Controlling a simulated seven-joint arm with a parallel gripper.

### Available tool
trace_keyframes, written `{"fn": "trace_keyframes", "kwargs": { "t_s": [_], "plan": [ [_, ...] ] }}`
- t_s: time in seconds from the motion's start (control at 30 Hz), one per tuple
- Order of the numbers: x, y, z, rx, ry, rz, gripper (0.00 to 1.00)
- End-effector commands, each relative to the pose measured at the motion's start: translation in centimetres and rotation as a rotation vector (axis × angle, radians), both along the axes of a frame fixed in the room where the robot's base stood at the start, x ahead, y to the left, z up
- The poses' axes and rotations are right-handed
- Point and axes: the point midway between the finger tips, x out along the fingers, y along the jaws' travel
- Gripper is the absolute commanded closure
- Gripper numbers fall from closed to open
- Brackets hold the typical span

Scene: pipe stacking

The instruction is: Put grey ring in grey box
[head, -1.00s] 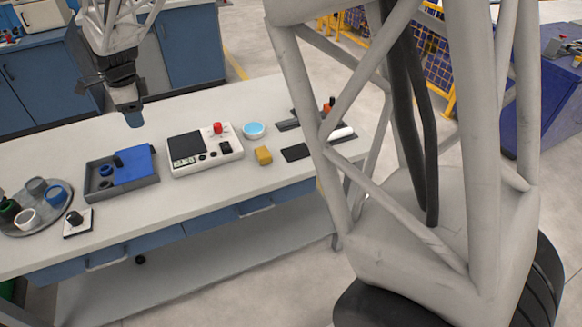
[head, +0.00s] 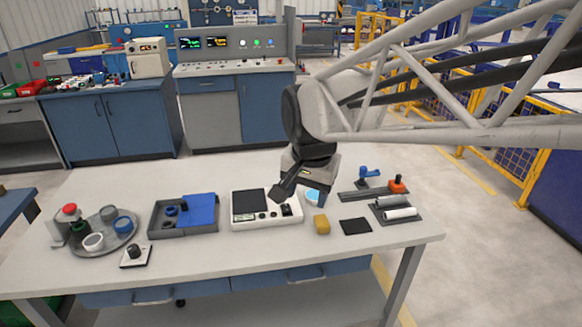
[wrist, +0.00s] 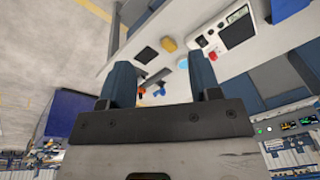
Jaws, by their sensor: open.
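The grey ring (head: 108,213) stands on a round grey tray (head: 112,243) at the left of the table, near a blue ring (head: 124,224), a white ring (head: 93,241) and a green ring (head: 79,230). The grey box (head: 184,233) is an open, shallow box right of the tray. It has a blue block (head: 202,209) and small round pieces in it. My gripper (head: 303,192) is above the table near the white control panel, well right of the ring and box. In the wrist view its fingers (wrist: 162,75) are apart with nothing between them.
The white panel (head: 266,222) with knobs, a yellow block (head: 321,225), a black pad (head: 355,226) and a rack with a white cylinder (head: 401,213) occupy the right side. A small knob plate (head: 136,256) is near the front edge. The front strip is mostly clear.

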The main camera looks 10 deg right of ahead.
Motion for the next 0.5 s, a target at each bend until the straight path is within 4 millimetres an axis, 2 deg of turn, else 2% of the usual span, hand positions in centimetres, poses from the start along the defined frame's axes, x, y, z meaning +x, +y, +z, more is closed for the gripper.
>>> {"fn": "trace_keyframes", "kwargs": {
  "t_s": [0.03, 0.3, 0.5],
  "plan": [
    [-1.6, -0.8, 0.0, -0.01, -0.009, 0.045, 0.43],
    [-8.9, -3.8, -1.4, -0.076, -0.038, 0.316, 0.43],
    [-12.8, -5.0, -2.7, -0.117, -0.05, 0.467, 0.43]
  ]
}}
